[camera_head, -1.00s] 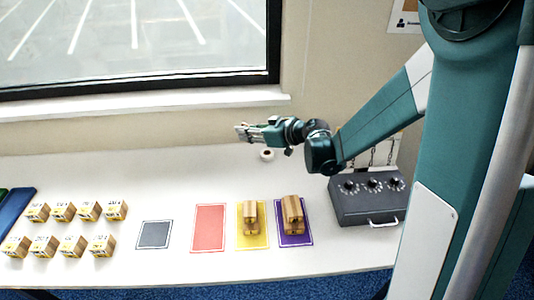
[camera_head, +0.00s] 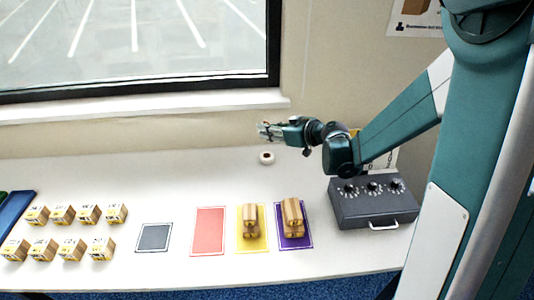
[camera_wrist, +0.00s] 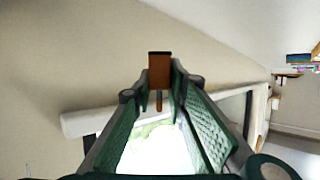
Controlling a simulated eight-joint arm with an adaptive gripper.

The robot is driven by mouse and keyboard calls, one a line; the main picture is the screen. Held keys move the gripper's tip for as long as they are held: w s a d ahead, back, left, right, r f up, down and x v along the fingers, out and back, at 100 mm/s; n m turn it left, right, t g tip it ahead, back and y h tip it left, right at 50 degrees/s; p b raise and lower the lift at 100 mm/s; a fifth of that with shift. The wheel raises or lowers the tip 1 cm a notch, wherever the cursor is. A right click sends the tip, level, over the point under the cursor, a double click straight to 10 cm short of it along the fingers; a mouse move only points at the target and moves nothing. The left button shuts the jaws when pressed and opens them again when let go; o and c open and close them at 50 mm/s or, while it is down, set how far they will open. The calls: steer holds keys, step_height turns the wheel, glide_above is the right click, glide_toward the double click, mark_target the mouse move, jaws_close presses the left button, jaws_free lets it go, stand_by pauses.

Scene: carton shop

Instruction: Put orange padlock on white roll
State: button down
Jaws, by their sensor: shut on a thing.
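The white roll (camera_head: 266,158) stands on the far part of the white table, a short ring with a dark centre. My gripper (camera_head: 263,130) is raised, pointing left, and appears just above the roll in the head view. In the wrist view my gripper (camera_wrist: 160,90) is shut on the orange padlock (camera_wrist: 160,70), a brown-orange block with a dark edge between the fingertips. In the head view the padlock is too small to make out. The wrist view does not show the roll.
Small yellow-and-white cartons (camera_head: 62,214) stand in two rows at left. Grey (camera_head: 154,238), red (camera_head: 208,232), yellow (camera_head: 252,243) and purple (camera_head: 296,241) mats lie at the front, the last two bearing wooden blocks. A dark box with knobs (camera_head: 370,205) stands at right. A window sill (camera_head: 150,105) runs behind.

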steer(key=shift+f+b, duration=0.75)
steer(key=shift+f, duration=2.15)
steer(key=shift+f+b, duration=0.55)
steer(key=shift+f, duration=1.3)
steer(key=shift+f, duration=0.15)
steer(key=c, duration=2.3)
jaws_free()
